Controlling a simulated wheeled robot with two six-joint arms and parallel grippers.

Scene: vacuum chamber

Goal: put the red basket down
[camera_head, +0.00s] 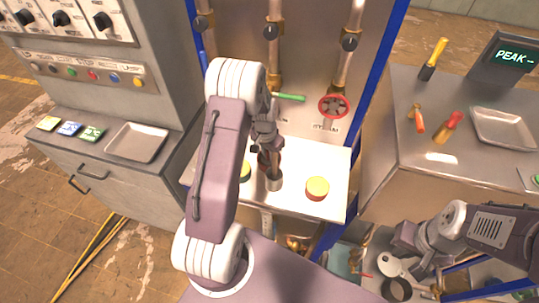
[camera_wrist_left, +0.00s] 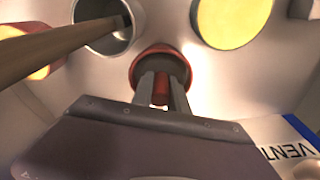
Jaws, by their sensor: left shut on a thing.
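In the head view my left gripper (camera_head: 268,158) points down over the white shelf (camera_head: 325,160) below the pipes. In the left wrist view its two fingers (camera_wrist_left: 160,92) are shut on a red, round-rimmed thing with a dark inside, which I take as the red basket (camera_wrist_left: 163,52). My arm mostly hides it in the head view, and I cannot tell whether it touches the shelf. My right gripper (camera_head: 418,265) is low at the right, apart from the shelf; its jaw opening does not show clearly.
A red-sided jar with a yellow top (camera_head: 317,188) stands right of my left gripper. Another yellow-topped thing (camera_head: 245,172) is partly hidden at its left. A red valve wheel (camera_head: 333,106) and a green handle (camera_head: 289,97) stick out behind. A side bench (camera_head: 410,165) holds tools and a tray.

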